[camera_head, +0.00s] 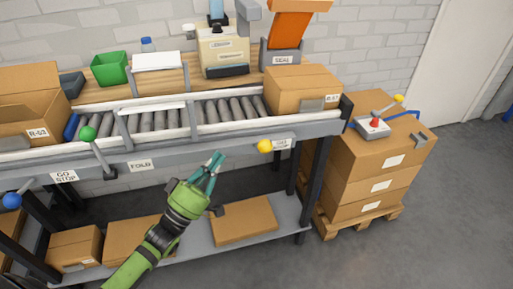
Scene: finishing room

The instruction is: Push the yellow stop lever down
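A yellow ball knob (265,146) sits at the front rail of the conveyor, right of centre, beside a small label (281,144) too small to read surely. Its lever shaft is mostly hidden behind the ball. A second yellow knob (398,98) tops a small device on the stacked boxes at right. My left gripper (217,157) reaches up from the bottom, below the rail and left of the front yellow knob, apart from it. Its teal fingers come close together at the tips and hold nothing. My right gripper is not in view.
A green knob lever (88,133) and a blue knob (12,200) stand at the left, near a GO/STOP label (65,176). A carton (300,88) sits at the conveyor's right end. Cartons lie on the lower shelf (290,212). Floor at right is clear.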

